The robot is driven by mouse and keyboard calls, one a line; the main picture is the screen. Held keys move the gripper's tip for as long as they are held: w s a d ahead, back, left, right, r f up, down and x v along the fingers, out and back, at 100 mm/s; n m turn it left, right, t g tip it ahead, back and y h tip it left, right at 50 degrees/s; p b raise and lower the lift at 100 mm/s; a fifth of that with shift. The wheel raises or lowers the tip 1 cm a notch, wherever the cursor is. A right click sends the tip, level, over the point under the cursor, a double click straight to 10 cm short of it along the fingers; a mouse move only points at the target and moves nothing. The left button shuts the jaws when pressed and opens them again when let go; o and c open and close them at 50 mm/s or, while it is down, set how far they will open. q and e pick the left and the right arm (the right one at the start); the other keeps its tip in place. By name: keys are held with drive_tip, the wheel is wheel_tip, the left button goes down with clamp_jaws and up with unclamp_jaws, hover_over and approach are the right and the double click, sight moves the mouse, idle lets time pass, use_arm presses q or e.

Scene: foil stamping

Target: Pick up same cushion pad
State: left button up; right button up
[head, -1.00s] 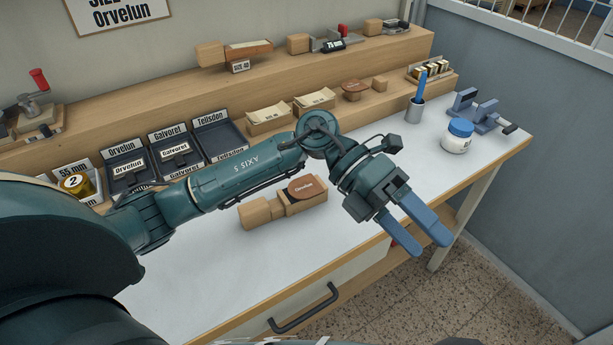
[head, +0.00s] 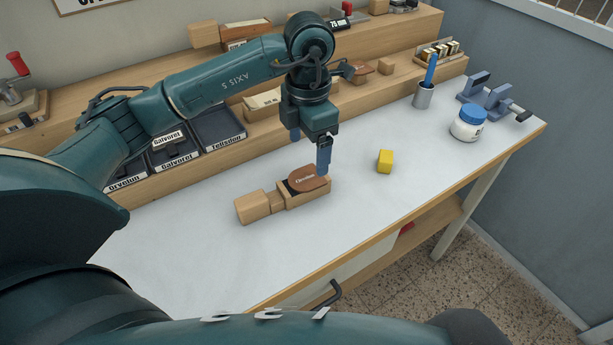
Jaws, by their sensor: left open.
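A small yellow block (head: 385,161) lies on the white bench top, right of the wooden holder. I cannot tell whether it is the cushion pad. The wooden holder (head: 283,202), with a handle block at its left end, lies on the bench and carries a brown oval leather piece (head: 308,180) with printed lettering. My left gripper (head: 310,148) points down just above and behind this holder. Its blue fingers are apart, with nothing seen between them. The right finger's tip overlaps the holder's far edge in the picture; contact cannot be told. My right gripper is out of view.
A stepped wooden shelf runs along the back with dark labelled trays (head: 217,130). A metal cup (head: 423,96) with a blue tool, a white jar (head: 468,123) with a blue lid and a blue-grey vise (head: 487,97) stand at the right. The front bench top is mostly clear.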

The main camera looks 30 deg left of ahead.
sight(306, 178)
use_arm(q)
drive_tip(key=f, duration=0.4)
drive_tip(key=shift+s+f+p, duration=0.35)
drive_tip(key=shift+f+p, duration=0.05)
drive_tip(key=shift+f, duration=0.45)
drive_tip(key=shift+f+b, duration=0.25)
drive_tip(key=shift+b, duration=0.1)
drive_tip(key=shift+c, duration=0.3)
drive_tip(key=c, duration=1)
